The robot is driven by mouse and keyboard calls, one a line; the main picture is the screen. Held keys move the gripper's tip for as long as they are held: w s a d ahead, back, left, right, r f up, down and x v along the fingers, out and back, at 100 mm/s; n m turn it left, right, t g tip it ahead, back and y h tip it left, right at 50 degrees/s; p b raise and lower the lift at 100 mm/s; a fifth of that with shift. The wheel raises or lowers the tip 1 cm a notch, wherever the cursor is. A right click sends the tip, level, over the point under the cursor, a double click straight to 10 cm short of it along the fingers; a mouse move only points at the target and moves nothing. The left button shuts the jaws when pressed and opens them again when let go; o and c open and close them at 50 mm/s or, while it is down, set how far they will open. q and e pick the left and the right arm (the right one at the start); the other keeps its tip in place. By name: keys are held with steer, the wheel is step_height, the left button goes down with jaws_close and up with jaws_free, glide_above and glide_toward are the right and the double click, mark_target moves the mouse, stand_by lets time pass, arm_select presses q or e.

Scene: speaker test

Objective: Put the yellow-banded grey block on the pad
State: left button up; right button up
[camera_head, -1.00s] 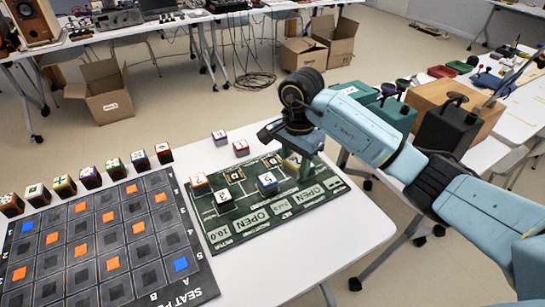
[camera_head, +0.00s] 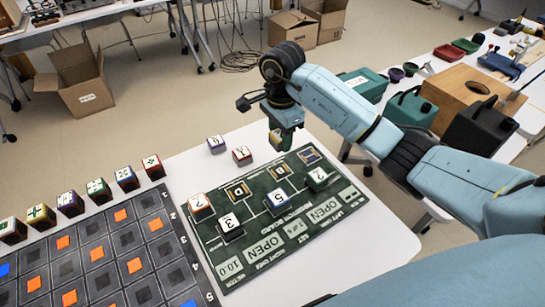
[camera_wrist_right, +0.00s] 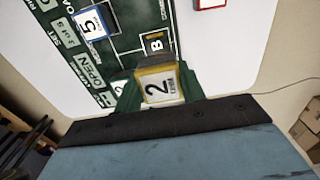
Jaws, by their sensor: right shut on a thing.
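My right gripper (camera_head: 284,134) is raised above the far edge of the green board (camera_head: 262,262). It also shows in the right wrist view (camera_wrist_right: 160,95), shut on the yellow-banded grey block (camera_wrist_right: 158,86), whose face shows a 2. In the head view the fingers mostly hide this block. I cannot tell which is the task's pad. My left gripper is not in view.
On the board stand an orange block (camera_head: 200,206), a dark block (camera_head: 230,228), a blue block (camera_head: 279,203) and a green block (camera_head: 318,180). A purple block (camera_head: 216,145) and a red block (camera_head: 242,156) stand behind it. A seat grid (camera_head: 190,262) lies left.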

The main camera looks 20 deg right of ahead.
glide_above(280, 171)
step_height(280, 171, down, 5)
steer(key=shift+r+b, duration=0.1)
steer(key=shift+b, duration=0.3)
steer(key=shift+f, duration=0.6)
step_height(280, 171, down, 3)
steer(key=shift+f+b, duration=0.1)
steer(key=shift+b, duration=0.3)
steer(key=shift+f, duration=0.15)
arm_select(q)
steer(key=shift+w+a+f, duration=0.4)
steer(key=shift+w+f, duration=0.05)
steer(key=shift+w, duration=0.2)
arm_select(e)
steer(key=o, duration=1.1)
steer(key=shift+f, duration=0.1)
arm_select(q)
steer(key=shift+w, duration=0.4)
